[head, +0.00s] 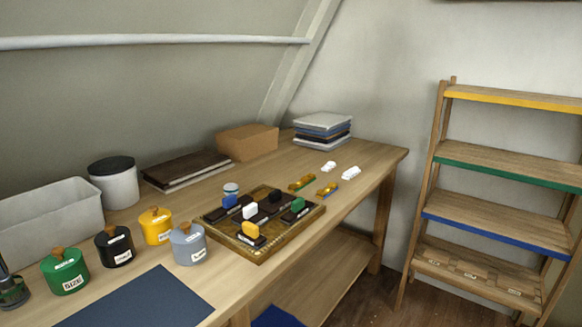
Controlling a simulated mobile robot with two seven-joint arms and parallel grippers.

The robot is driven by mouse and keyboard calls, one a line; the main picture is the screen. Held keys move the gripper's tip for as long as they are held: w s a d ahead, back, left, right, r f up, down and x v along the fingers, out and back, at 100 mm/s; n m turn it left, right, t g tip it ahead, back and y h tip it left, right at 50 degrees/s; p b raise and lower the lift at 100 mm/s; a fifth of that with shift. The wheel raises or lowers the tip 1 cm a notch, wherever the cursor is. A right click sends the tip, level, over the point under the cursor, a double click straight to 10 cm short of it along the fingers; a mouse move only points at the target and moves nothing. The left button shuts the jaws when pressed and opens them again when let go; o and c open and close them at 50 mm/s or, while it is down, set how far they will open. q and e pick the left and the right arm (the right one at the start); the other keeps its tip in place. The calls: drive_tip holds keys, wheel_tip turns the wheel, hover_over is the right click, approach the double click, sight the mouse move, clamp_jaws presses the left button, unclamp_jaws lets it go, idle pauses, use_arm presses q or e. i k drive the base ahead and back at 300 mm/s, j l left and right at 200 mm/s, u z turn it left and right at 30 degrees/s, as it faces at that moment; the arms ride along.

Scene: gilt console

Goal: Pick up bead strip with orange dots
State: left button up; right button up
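Two small strips lie on the wooden table just beyond the tray's far right corner. Neither of my grippers shows in the head view.
A gilt-edged tray (258,258) holds several coloured blocks left of the strips. Two white pieces (329,166) (350,172) lie behind them. Lidded pots (65,272), a grey bin (50,215) and a blue mat (140,303) occupy the left. The table's right end (375,158) is clear.

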sight(330, 166)
drive_tip(key=i+l+u, duration=0.1)
drive_tip(key=u, duration=0.3)
drive_tip(key=l+u, duration=0.2)
drive_tip(key=u, duration=0.15)
drive_tip(key=i+l+u, duration=0.1)
drive_tip(key=u, duration=0.3)
drive_tip(key=l+u, duration=0.3)
drive_tip(key=l, duration=0.2)
drive_tip(key=l+u, duration=0.25)
drive_tip(key=l, duration=0.25)
drive_tip(key=l+u, duration=0.1)
drive_tip(key=l, duration=0.35)
drive_tip(key=k+l+u, duration=0.1)
drive_tip(key=l, duration=0.4)
drive_tip(key=k+l+u, duration=0.1)
drive_tip(key=l, duration=0.35)
drive_tip(key=l+u, duration=0.1)
drive_tip(key=l, duration=0.35)
drive_tip(key=k, duration=0.05)
